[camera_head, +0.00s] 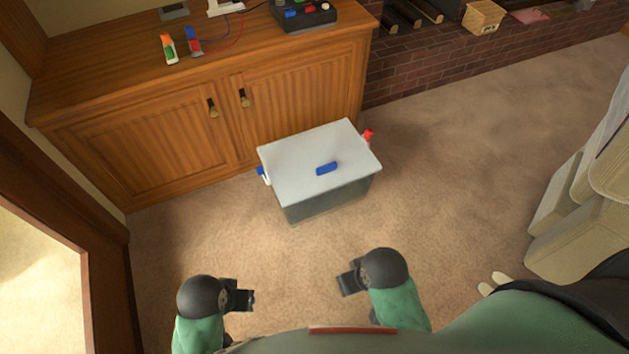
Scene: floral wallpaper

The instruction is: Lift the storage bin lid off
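A grey storage bin (331,202) stands on the carpet in front of the wooden cabinet. Its pale lid (300,155) lies flat on top and covers the opening. A small blue handle (327,168) sits on the lid toward its near side. A blue and white clip (263,174) shows at the bin's left end and a red one (367,135) at its right end. My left gripper (246,298) is near the floor's lower left, apart from the bin. My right gripper (346,278) is below the bin in the picture, also apart from it. Their finger gaps are too small to judge.
The wooden cabinet (150,135) stands close behind the bin, with small items and a dark box (303,14) on top. A brick hearth (440,60) is at the back right. Beige furniture (580,215) stands at the right. The carpet (450,190) right of the bin is clear.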

